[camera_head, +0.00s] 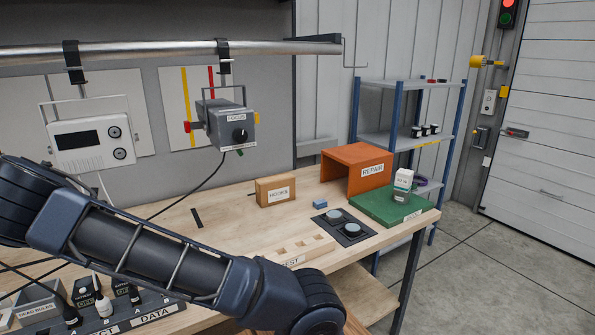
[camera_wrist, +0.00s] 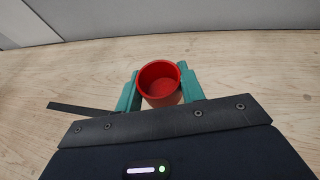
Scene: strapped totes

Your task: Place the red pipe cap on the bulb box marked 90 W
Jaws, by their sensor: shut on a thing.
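The red pipe cap (camera_wrist: 160,100) shows in the wrist view with its open side toward the camera. My gripper (camera_wrist: 160,82) is shut on it, with one teal finger on each side. Pale wooden tabletop shows around the cap; its height above the table is hard to tell. In the head view, a small white bulb box (camera_head: 403,179) stands upright on the green board at the right end of the bench. Its print is too small to read surely, so I cannot confirm 90 W. The gripper and cap do not show in the head view.
The green board (camera_head: 375,209) also bears a dark round item beside the box. A rail with hanging devices runs above.

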